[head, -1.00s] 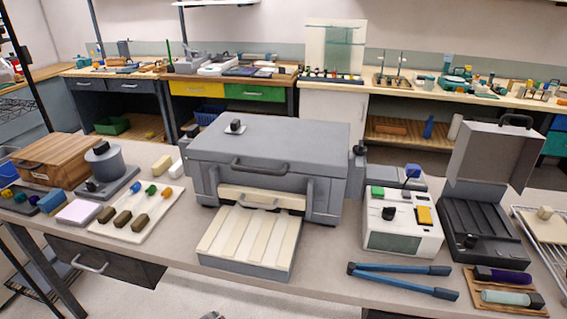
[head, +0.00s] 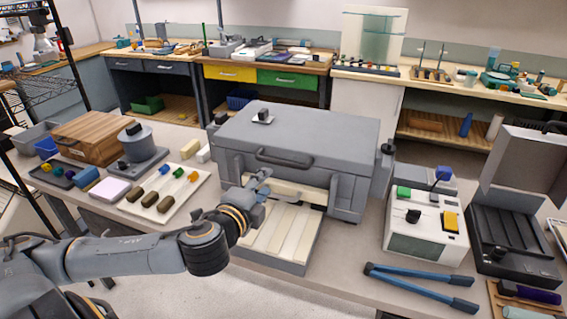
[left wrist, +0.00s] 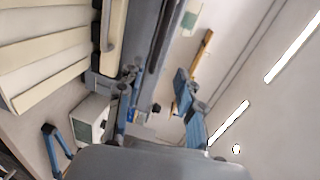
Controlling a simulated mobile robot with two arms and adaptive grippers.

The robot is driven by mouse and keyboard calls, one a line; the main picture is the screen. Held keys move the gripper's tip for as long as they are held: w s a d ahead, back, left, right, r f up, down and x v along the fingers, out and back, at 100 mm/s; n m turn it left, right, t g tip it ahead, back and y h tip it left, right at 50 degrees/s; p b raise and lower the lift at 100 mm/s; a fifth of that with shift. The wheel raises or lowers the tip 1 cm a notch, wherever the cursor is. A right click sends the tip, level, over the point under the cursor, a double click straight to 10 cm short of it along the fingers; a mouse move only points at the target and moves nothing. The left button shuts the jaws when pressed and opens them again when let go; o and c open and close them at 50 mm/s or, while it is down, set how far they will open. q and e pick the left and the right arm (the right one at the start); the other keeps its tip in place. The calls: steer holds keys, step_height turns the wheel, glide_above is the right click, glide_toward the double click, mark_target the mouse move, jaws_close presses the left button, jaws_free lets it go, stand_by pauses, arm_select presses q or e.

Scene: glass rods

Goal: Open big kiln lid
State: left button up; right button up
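The big kiln (head: 230,170) stands in the middle of the table. Its grey lid (head: 310,132) is down, with a dark bar handle (head: 285,160) on the front. My left gripper (head: 260,184) is in front of the kiln, just below and left of the lid handle. In the left wrist view its two blue-grey fingers (left wrist: 157,88) are spread apart with nothing visible between them. The grey kiln front runs close beside and beyond them; I cannot tell whether they touch it. My right gripper is not in view.
A cream slatted tray (head: 270,235) lies in front of the kiln, under my left gripper. A white control box (head: 425,240) and blue-handled tongs (head: 420,285) are to the right. A white board with rods (head: 165,195) and a wooden box (head: 100,140) are to the left.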

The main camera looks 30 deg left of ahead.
mark_target(282, 165)
arm_select(q)
steer(key=p+x, duration=0.2)
steer(key=x, duration=1)
steer(key=shift+w+a+p, duration=0.1)
steer(key=shift+w+p, duration=0.1)
steer(key=shift+p, duration=0.1)
steer(key=shift+w+a+f, duration=0.15)
steer(key=shift+w+f, duration=0.05)
steer(key=shift+w, duration=0.35)
steer(key=shift+c, duration=0.4)
jaws_close()
